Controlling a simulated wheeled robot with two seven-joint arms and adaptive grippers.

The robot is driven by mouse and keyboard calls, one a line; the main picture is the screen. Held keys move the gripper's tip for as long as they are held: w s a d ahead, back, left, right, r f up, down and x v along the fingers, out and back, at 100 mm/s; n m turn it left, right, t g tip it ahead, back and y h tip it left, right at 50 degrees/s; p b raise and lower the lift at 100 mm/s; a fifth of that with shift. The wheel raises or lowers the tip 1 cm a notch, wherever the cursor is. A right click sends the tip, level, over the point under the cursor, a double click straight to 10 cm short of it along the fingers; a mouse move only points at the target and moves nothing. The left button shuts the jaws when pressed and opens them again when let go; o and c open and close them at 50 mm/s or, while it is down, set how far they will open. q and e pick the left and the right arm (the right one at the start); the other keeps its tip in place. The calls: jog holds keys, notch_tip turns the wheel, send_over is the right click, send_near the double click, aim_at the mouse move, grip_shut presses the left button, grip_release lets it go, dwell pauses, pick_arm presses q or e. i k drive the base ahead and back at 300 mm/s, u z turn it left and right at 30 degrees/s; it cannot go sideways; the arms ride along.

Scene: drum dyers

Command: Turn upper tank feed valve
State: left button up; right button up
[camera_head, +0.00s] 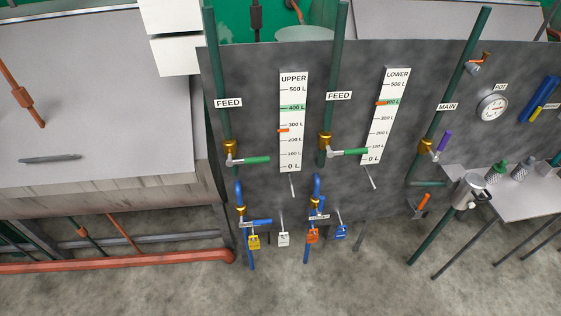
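The left feed valve (229,148) has a brass body on a green vertical pipe below a FEED label (228,103). Its green lever (256,160) points right, across the pipe. The UPPER gauge (292,120) stands right of it, with its orange pointer (283,130) just below the 300 L mark and a green band at 400 L. A second feed valve (326,141) with a similar green lever (354,152) sits by the LOWER gauge (386,115). That gauge's orange pointer (381,103) is at its green 400 L band. Neither gripper is in view.
Blue-handled valves (258,222) and several padlocks (254,242) hang below the feed valves. An orange pipe (120,262) runs low at left.

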aim_at(252, 160)
jog(key=z, duration=0.85)
jog(key=i, duration=1)
jog(key=u, duration=1.7)
